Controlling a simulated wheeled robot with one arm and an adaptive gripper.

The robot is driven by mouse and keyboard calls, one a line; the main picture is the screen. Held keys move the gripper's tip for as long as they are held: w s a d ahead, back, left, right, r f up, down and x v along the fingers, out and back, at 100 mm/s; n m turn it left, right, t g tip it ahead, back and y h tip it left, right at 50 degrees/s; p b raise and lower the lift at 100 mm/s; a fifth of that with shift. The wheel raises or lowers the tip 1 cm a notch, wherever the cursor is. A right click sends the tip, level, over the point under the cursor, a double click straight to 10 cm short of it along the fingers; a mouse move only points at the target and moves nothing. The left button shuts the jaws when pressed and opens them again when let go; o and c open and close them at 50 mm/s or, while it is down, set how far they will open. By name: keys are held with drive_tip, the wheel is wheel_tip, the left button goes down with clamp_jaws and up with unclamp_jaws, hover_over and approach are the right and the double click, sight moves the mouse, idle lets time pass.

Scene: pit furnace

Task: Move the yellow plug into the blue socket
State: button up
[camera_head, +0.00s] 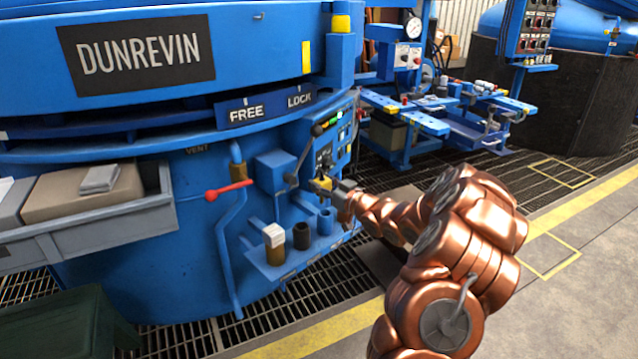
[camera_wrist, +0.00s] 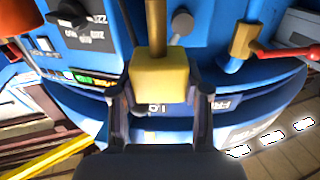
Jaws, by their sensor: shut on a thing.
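The yellow plug shows in the wrist view as a yellow block (camera_wrist: 160,80) with a brass-coloured shaft running to the top edge. My gripper (camera_wrist: 160,98) is shut on this block, one finger on each side. In the head view the yellow plug (camera_head: 321,184) is small at the tip of my gripper (camera_head: 334,194), in front of the blue furnace wall. The blue socket (camera_head: 325,221) is a short upright blue cylinder at the right end of a small blue shelf, below the plug and apart from it. The blue socket cannot be made out in the wrist view.
On the shelf (camera_head: 272,272) stand a black socket (camera_head: 302,236) and a brass piece with a white top (camera_head: 274,243). A red-handled lever (camera_head: 228,190) and a blue box (camera_head: 274,172) with a lever project nearby. A grey tray (camera_head: 85,228) juts out at the left.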

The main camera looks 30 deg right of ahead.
drive_tip(key=shift+s+d+f, duration=0.25)
drive_tip(key=shift+d+f, duration=0.15)
drive_tip(key=shift+d, duration=0.15)
drive_tip(key=shift+w+a+f+b, duration=0.1)
drive_tip(key=shift+a+f+b, duration=0.05)
drive_tip(key=shift+f+b, duration=2)
drive_tip(key=shift+f, duration=0.75)
drive_tip(key=shift+r+p, duration=0.1)
drive_tip(key=shift+p, duration=0.55)
drive_tip(key=shift+f, duration=0.65)
drive_tip(key=o, duration=0.9)
drive_tip(key=shift+s, duration=0.2)
